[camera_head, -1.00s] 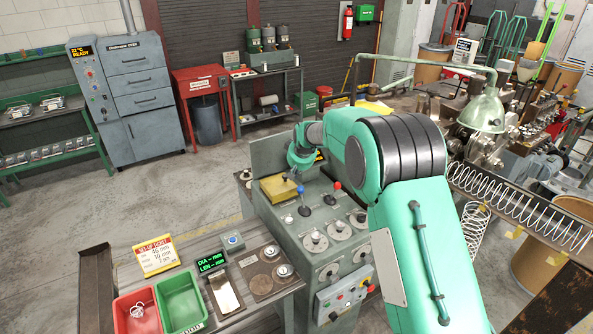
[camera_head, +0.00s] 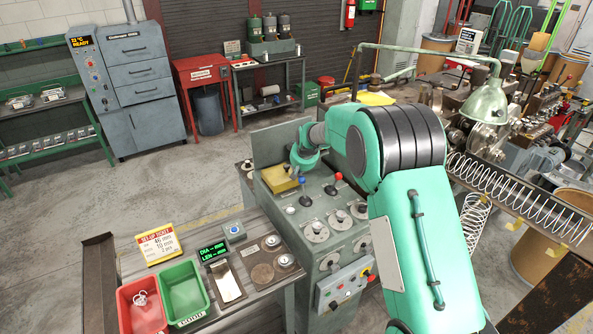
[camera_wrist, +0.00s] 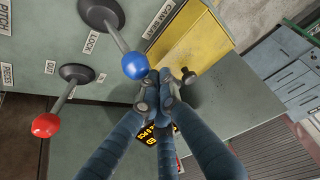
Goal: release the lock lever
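The lock lever is a thin metal rod with a blue ball (camera_wrist: 135,65), rising from a dark round base beside a LOCK label. The blue ball also shows in the head view (camera_head: 302,181) on the grey machine's top panel. My gripper (camera_wrist: 157,92) has its fingertips drawn together right beside the blue ball, on the ball's lower right side. The ball is not between the fingers; I cannot tell whether they touch it. In the head view my gripper (camera_head: 295,171) is small and partly hidden by my wrist.
A red-ball lever (camera_wrist: 46,125) stands left of the blue one. A yellow block (camera_wrist: 195,45) and a small black knob (camera_wrist: 188,75) are close on the right. Several round dials (camera_head: 316,230) lie in front on the panel. A bench with red and green bins (camera_head: 183,292) stands at lower left.

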